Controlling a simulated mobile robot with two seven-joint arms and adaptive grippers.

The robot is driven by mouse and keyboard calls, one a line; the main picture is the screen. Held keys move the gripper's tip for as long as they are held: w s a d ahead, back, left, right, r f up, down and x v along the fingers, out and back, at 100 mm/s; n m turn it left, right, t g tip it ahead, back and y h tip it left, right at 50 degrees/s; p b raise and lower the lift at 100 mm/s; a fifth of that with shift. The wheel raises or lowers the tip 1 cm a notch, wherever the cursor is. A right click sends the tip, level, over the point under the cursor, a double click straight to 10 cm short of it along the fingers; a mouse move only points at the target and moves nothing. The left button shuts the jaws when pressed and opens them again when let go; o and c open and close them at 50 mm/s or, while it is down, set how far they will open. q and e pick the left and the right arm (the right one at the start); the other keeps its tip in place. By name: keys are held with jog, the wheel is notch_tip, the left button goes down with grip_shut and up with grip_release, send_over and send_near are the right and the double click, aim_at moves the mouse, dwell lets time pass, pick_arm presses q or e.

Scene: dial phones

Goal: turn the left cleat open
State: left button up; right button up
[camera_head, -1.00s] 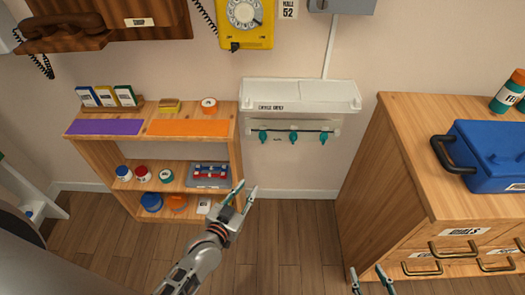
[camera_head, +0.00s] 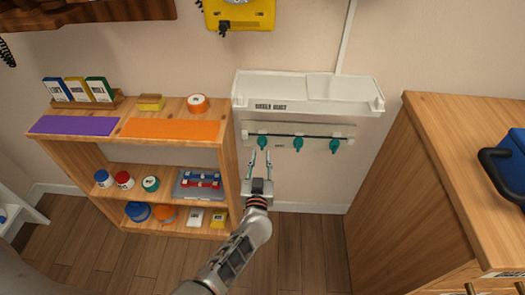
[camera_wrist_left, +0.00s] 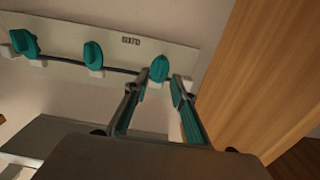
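The left cleat (camera_head: 262,143) is a teal knob at the left end of a white wall strip with a dark line along it. The middle cleat (camera_head: 298,144) and right cleat (camera_head: 334,147) are beside it. My left gripper (camera_head: 260,156) is open, pointing up at the left cleat from just below and in front. The left wrist view appears turned around, so the left cleat (camera_wrist_left: 159,68) is rightmost there, seen between the tips of my open left gripper (camera_wrist_left: 159,84). Contact with the cleat cannot be told. My right gripper is out of view.
A white box-like ledge (camera_head: 310,92) overhangs the cleats. A wooden shelf (camera_head: 228,160) with jars and boxes stands close on the left. A wooden cabinet (camera_head: 400,190) with a blue case (camera_head: 512,165) stands on the right. Floor between them is clear.

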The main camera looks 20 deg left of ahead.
aim_at(262, 147)
pick_arm(q)
jog(key=x, duration=0.3)
jog(key=shift+f+b, duration=0.25)
jog(key=shift+b, duration=0.1)
jog(key=shift+w+a+r, duration=0.1)
jog(key=shift+w+r, duration=0.1)
jog(key=shift+w, duration=0.1)
grip_shut()
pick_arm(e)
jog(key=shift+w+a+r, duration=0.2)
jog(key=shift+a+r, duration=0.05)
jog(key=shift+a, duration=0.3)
